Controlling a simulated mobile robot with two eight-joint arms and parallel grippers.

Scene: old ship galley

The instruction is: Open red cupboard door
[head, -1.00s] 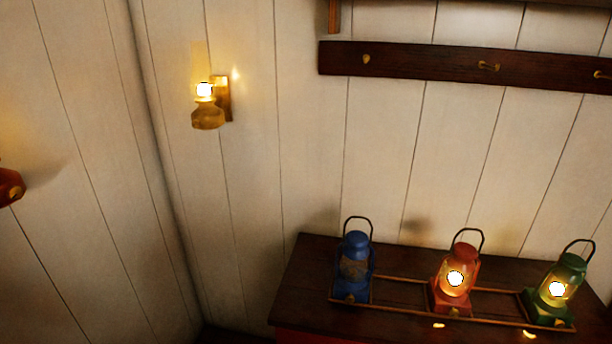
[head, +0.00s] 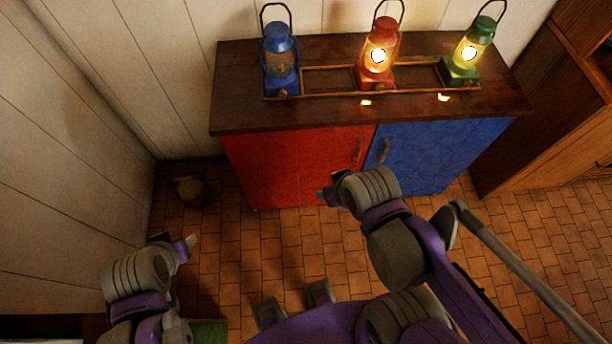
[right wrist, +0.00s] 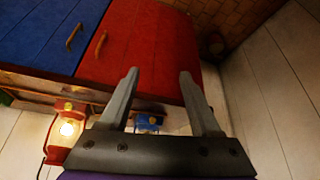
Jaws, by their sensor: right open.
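The red cupboard door (head: 290,165) is the left door of a low cupboard and looks shut. Its brass handle (head: 358,152) is near its right edge. In the right wrist view the picture is turned over, with the red door (right wrist: 150,45) ahead and its handle (right wrist: 101,43) to the left of the fingers. My right gripper (head: 329,190) is in front of the red door's lower right part, apart from the handle. It is open and empty in the right wrist view (right wrist: 160,80). My left gripper (head: 182,246) is low at the left, its jaw opening unclear.
A blue door (head: 440,155) with its own handle (head: 383,150) adjoins the red one. On the dark top (head: 240,110) stand blue (head: 280,65), red (head: 378,60) and green (head: 467,55) lanterns. A small pot (head: 190,190) is on the floor at left. Tiled floor before the cupboard is clear.

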